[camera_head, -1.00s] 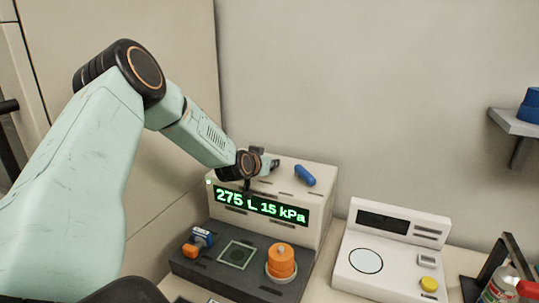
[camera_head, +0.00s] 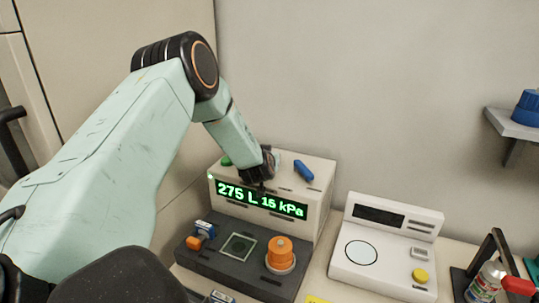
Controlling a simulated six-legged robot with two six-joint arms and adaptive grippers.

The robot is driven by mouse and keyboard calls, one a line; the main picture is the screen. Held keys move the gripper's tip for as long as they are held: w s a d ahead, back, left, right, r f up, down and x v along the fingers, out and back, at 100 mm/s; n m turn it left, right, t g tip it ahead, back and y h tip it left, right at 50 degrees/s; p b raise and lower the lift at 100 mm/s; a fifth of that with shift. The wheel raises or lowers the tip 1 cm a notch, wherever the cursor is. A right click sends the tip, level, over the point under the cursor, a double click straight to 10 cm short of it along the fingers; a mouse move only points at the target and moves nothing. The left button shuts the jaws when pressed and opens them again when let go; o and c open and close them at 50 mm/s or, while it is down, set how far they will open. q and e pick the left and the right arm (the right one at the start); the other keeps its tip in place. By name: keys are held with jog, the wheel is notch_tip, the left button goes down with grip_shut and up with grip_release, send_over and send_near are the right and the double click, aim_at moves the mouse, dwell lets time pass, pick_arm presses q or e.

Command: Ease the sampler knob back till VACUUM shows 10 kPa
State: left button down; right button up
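The sampler is a white box (camera_head: 322,205) with a dark front deck. Its green display (camera_head: 262,200) reads 275 L and about 15 kPa; the pressure digits are slightly unclear. On its top sit a green knob (camera_head: 226,160), partly behind my arm, and a blue handle (camera_head: 304,170). An orange stepped cylinder (camera_head: 280,252) stands on the deck. No label shows which one is the sampler knob. My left gripper (camera_head: 262,186) points down at the box's top front edge, just above the display. Its fingers are small and dark, so their opening is unclear. My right gripper is out of view.
A white instrument (camera_head: 388,250) with a yellow button stands to the right. A shelf (camera_head: 515,123) is on the wall.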

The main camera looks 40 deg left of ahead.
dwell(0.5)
pick_arm(q)
jog(key=c, duration=1.1)
grip_release()
jog(key=shift+s+d, duration=0.1)
jog(key=v, duration=1.1)
jog(key=shift+s+d+r, duration=0.2)
jog(key=shift+d+r, duration=0.05)
